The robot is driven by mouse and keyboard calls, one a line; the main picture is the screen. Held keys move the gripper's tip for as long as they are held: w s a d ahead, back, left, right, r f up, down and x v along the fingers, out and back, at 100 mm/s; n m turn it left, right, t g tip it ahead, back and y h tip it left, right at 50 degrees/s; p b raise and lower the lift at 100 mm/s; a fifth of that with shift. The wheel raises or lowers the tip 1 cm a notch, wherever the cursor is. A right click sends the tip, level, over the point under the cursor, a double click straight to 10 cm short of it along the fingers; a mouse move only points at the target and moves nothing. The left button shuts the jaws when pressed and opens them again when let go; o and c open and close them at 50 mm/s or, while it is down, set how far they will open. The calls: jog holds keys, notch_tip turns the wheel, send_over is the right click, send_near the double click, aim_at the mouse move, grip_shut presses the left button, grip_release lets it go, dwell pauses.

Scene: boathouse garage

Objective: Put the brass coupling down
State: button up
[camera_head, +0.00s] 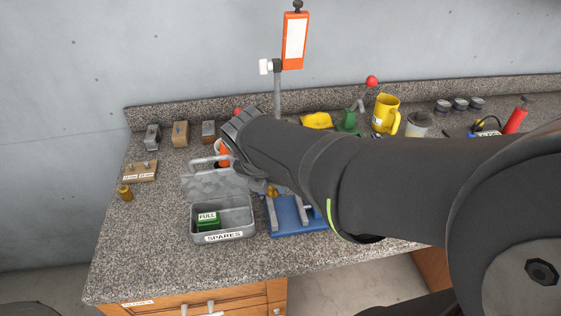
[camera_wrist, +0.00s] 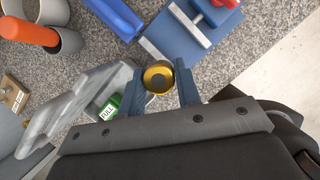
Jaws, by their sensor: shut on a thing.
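The brass coupling (camera_wrist: 158,77) is a short, round yellow piece with a dark centre. It sits between the two blue-grey fingers of my gripper (camera_wrist: 162,90), which is shut on it. In the head view the coupling (camera_head: 272,191) shows as a small brass bit below my wrist, near the back of the blue fixture; most of my gripper is hidden by my arm there. Below it the wrist view shows speckled counter, with the blue fixture (camera_wrist: 200,25) beyond. I cannot tell its height above the counter.
An open grey SPARES box (camera_head: 223,237) holds a green FULL item (camera_head: 207,221). The blue fixture (camera_head: 298,225) stands right of it. Another brass piece (camera_head: 125,192) stands at the counter's left, by a labelled wooden board (camera_head: 140,173). The front-left counter (camera_head: 140,250) is clear.

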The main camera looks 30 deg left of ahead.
jog(key=w+d+n, duration=0.1)
jog(key=d, duration=0.1)
send_over(239, 218)
jog(key=s, duration=0.2)
jog(key=f, duration=0.7)
jog(key=shift+w+d+f, duration=0.25)
jog(key=shift+d+f, duration=0.05)
jog(key=shift+f, duration=1.95)
jog(key=o, duration=0.7)
jog(key=shift+f, duration=0.15)
jog(key=shift+o, duration=0.4)
